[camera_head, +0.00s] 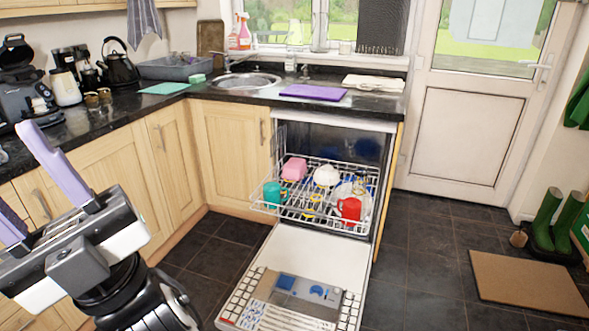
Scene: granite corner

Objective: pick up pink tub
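The pink tub (294,169) sits in the upper rack (290,212) of the open dishwasher, at its back left. A white bowl-like item (327,176) is to its right, and a teal mug (274,193) is in front of it to the left. My gripper (32,182) is at the lower left of the picture, far from the tub and in front of the left cabinets. Its two purple fingers are wide apart with nothing between them.
The dishwasher door (300,270) is folded down across the floor. A red mug (349,209) stands at the rack's front right. The dark worktop (95,118) runs along the left and back. Tiled floor (420,270) is free at right, beside a doormat (528,284) and green boots (557,222).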

